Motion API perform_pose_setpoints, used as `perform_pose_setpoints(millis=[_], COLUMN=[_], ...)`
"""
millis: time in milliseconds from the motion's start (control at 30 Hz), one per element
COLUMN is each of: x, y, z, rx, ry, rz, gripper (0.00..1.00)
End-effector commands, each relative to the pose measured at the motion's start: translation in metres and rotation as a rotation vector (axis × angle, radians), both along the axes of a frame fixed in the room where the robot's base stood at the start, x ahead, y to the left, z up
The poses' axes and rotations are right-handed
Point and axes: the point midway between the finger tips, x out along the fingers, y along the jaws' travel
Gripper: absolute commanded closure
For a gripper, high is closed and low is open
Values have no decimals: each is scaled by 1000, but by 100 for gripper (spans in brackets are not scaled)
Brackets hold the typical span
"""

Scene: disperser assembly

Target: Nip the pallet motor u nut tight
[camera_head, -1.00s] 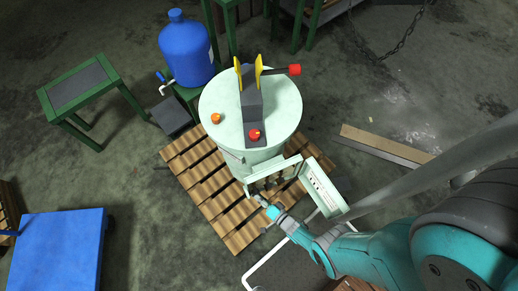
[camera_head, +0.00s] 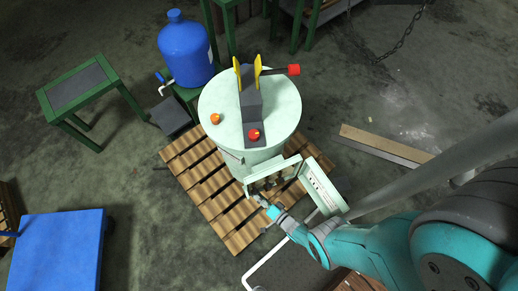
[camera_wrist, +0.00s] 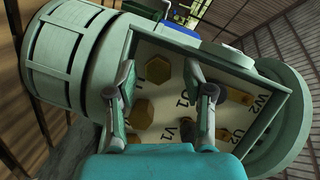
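The pallet motor (camera_head: 262,160), a pale green drum-shaped body, stands on a wooden pallet (camera_head: 222,205). Its terminal box (camera_wrist: 128,45) is open and faces my gripper. In the wrist view, yellow hexagonal nuts sit on the white panel, among black labels including U1, V1 and W2. One nut (camera_wrist: 158,70) is near the top and another (camera_wrist: 141,113) lies lower, left of the U1 label; which one is the U nut I cannot tell for sure. My gripper (camera_wrist: 160,95) is open, its fingers apart in front of the panel and hiding parts of it. It also shows in the head view (camera_head: 266,205).
The box's hinged cover (camera_head: 323,188) stands open at the right, close to my arm. A blue water jug (camera_head: 187,50) is behind left, a green bench (camera_head: 80,85) at the left and a blue platform (camera_head: 58,250) at lower left. Planks (camera_head: 385,148) lie on the floor at right.

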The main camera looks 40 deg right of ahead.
Motion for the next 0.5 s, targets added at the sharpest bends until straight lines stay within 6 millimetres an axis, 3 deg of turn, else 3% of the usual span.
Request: perform_pose_setpoints(millis=[267,500], x=[-2,-16], y=[0,-2], z=[-1,1], rx=[0,0], ry=[3,3], rz=[0,-3], gripper=[48,48])
